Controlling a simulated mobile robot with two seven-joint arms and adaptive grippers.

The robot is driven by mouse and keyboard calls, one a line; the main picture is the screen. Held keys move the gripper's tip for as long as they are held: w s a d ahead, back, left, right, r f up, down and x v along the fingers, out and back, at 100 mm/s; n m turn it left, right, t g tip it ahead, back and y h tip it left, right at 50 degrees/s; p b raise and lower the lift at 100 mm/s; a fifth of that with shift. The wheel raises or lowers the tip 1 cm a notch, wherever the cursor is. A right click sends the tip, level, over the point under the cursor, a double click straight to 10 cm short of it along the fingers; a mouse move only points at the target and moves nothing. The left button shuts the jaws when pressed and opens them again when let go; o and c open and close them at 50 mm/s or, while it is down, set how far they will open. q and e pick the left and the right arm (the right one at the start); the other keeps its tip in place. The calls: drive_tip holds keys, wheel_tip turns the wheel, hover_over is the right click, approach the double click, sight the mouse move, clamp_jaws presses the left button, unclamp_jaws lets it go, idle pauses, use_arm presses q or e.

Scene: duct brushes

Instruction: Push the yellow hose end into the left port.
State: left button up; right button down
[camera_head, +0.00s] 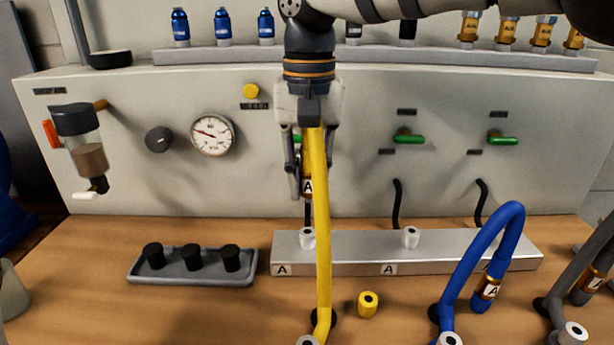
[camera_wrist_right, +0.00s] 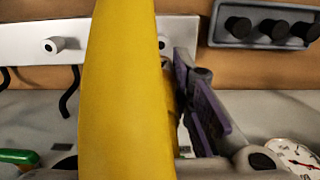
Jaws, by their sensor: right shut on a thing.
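The yellow hose (camera_head: 320,230) rises from the table and bends over at my right gripper (camera_head: 308,165); it fills the middle of the right wrist view (camera_wrist_right: 125,95). Its copper-coloured end (camera_head: 307,187), labelled A, points down between the fingers. My right gripper is shut on this end. The left port (camera_head: 307,238) is a white nozzle on the metal block (camera_head: 350,248), below the hose end. A gap shows between them in the head view; depth is hard to judge. My left gripper is out of view.
A white right port (camera_head: 411,238) stands on the same block. A blue hose (camera_head: 463,262) arches at the right, near a grey hose (camera_head: 570,285). A tray of black caps (camera_head: 190,278) lies left. A yellow cap (camera_head: 368,304) lies in front. The panel (camera_head: 350,190) stands behind.

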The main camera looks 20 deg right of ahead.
sight(308, 231)
drive_tip(key=shift+f+b, duration=0.45)
drive_tip(key=shift+f, duration=2.45)
drive_tip(key=shift+r+p, duration=0.1)
drive_tip(key=shift+p, duration=0.2)
drive_tip(key=shift+f, duration=0.65)
idle(0.6)
drive_tip(key=c, duration=1.3)
unclamp_jaws()
drive_tip(key=shift+c, duration=0.2)
